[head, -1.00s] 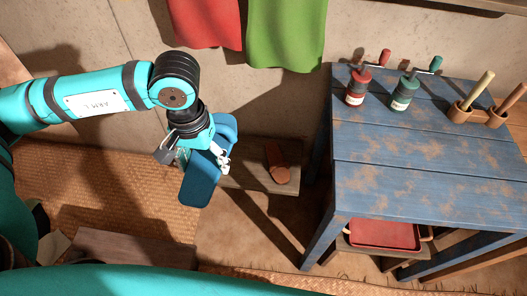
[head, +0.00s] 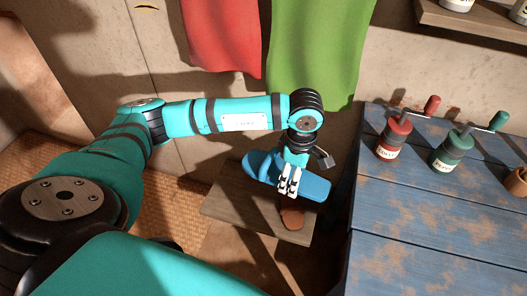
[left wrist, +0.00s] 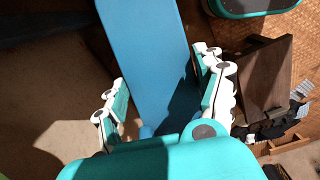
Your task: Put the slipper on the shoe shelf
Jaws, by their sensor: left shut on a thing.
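The blue slipper (head: 262,168) is in my left gripper (head: 289,180), which is shut on it. The slipper is held over a low wooden shelf (head: 228,208); the head view does not clearly show the height of the gap. A brown slipper (head: 292,216) lies on the shelf's right part, partly hidden under the blue one. In the left wrist view the blue slipper (left wrist: 150,60) fills the middle, between the gripper's white and teal fingers (left wrist: 165,100). My right gripper is not seen.
A worn blue table (head: 430,225) stands right of the shelf, with a red grinder (head: 394,138) and a green grinder (head: 452,150). Red cloth (head: 225,40) and green cloth (head: 318,50) hang behind. The shelf's left part is bare. A dark wooden piece (left wrist: 265,75) shows in the wrist view.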

